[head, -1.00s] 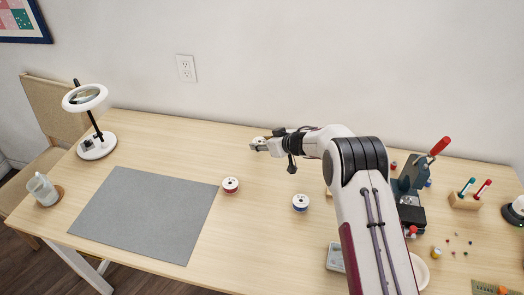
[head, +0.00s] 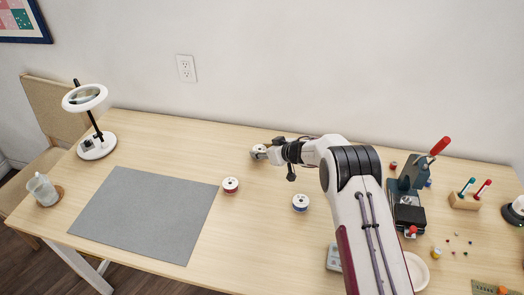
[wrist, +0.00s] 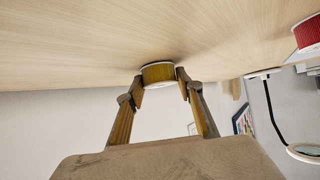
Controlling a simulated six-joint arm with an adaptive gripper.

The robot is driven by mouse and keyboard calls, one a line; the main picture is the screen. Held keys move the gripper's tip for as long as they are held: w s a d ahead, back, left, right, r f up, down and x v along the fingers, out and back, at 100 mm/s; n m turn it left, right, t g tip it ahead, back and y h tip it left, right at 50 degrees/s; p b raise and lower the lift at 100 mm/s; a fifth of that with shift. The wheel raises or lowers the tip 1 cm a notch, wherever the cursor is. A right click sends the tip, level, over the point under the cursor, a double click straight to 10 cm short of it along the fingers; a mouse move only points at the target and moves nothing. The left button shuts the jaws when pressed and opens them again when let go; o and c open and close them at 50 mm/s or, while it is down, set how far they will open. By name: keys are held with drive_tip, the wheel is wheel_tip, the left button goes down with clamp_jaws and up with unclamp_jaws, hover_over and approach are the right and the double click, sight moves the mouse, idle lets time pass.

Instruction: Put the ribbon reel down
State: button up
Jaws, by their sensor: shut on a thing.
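My gripper (head: 262,151) is low over the back middle of the table (head: 170,135). In the wrist view its two fingers (wrist: 160,78) are shut on a ribbon reel (wrist: 158,73) with a mustard-yellow band and pale rims. The reel is at the tabletop; I cannot tell whether it touches the wood. In the head view the reel (head: 256,152) is partly hidden by my gripper. A red reel (head: 230,185) stands in front of it to the left, and a blue reel (head: 300,202) to the right; both are apart from my gripper.
A grey mat (head: 150,215) lies at the left. A magnifier lamp (head: 97,145) stands at the back left. A press with a red handle (head: 408,190) and a block of tools (head: 465,200) stand at the right. Bare wood surrounds the held reel.

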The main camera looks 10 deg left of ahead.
drive_tip(key=shift+f, duration=0.1)
drive_tip(key=o, duration=1)
drive_tip(key=shift+o, duration=0.2)
drive_tip(key=shift+d, duration=0.1)
drive_tip(key=shift+s+d+r, duration=0.2)
drive_tip(key=shift+d+r, duration=0.05)
drive_tip(key=shift+r, duration=0.15)
drive_tip(key=v, duration=1.1)
